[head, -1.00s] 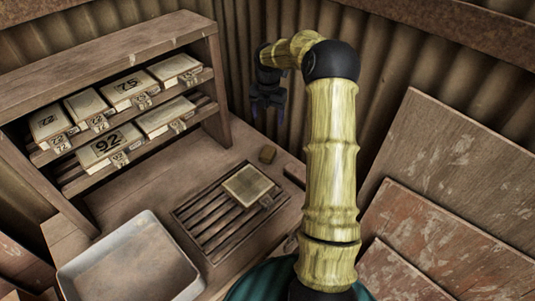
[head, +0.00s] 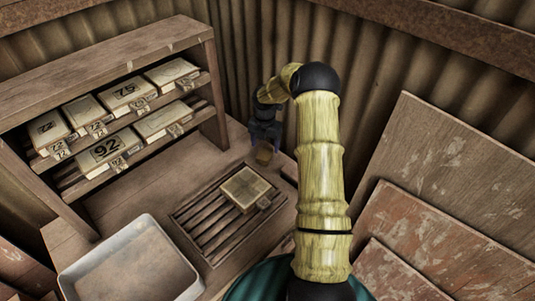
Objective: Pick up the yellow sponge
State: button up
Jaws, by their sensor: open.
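The yellow sponge (head: 264,154) is a small dull yellow-brown block at the back of the wooden bench, behind the slatted rack. My gripper (head: 264,139) is dark and open, pointing down right at the sponge in the picture. Its fingertips overlap the top of the sponge, and I cannot tell whether they touch it or straddle it. Part of the fingers is hard to make out against the dark wall.
A slatted rack (head: 205,237) with a pale tile (head: 244,187) lies in front of the sponge. A white tray (head: 77,275) is at the front left. A wooden shelf (head: 120,55) with numbered tiles stands left. Boards (head: 450,170) lean on the right.

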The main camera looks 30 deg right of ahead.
aim_at(264, 153)
jog(key=shift+d, duration=0.1)
jog(key=shift+f, duration=0.15)
jog(key=f, duration=0.1)
jog(key=f+p, duration=0.1)
jog(key=f, duration=0.3)
jog(key=shift+a+p, duration=0.3)
jog(key=c, duration=1.1)
jog(key=shift+r, duration=0.1)
